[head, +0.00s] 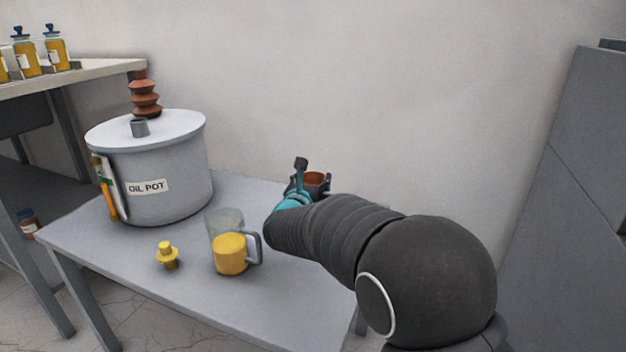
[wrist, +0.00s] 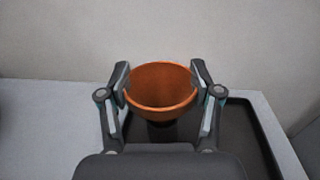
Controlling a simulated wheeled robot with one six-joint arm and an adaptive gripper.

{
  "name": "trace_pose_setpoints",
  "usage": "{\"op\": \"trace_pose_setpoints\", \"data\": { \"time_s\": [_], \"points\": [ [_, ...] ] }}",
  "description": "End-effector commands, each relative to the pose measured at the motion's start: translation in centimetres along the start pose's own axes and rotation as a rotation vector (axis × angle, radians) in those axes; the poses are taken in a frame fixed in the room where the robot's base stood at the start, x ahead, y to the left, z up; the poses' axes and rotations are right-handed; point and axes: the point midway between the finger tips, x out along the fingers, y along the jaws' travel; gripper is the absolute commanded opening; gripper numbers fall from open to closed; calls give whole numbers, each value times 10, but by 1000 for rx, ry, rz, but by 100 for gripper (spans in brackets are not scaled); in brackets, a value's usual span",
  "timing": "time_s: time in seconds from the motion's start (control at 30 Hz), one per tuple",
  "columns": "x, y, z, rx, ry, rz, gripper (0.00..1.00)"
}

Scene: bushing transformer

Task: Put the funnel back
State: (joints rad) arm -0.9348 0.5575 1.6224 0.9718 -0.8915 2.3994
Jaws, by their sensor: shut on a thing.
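An orange funnel (wrist: 160,86) sits between the two fingers of my gripper (wrist: 160,88) in the wrist view, its wide mouth facing up. My gripper is shut on the funnel, with a finger pad against each side of its rim. In the head view the funnel (head: 317,180) shows only in part behind my gripper (head: 303,182), above the right back part of the table. A dark tray (wrist: 262,135) with a raised rim lies below and around the funnel in the wrist view. The funnel's lower end is dark and mostly hidden, so I cannot tell whether it touches the tray.
A grey table (head: 130,262) carries a large pot labelled OIL POT (head: 165,175), a clear jug with yellow contents (head: 230,252) and a small yellow plug (head: 167,255). A bench (head: 100,70) with several bottles stands back left. A grey cabinet (head: 575,170) stands at right.

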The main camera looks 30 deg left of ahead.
Motion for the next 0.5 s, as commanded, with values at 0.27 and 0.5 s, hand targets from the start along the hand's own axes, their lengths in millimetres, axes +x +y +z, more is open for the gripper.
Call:
{"op": "trace_pose_setpoints", "data": {
  "time_s": [0.27, 0.5],
  "points": [
    [0, 0, -1, 0, 0, 0, 89],
    [0, 0, -1, 0, 0, 0, 89]
  ]
}}
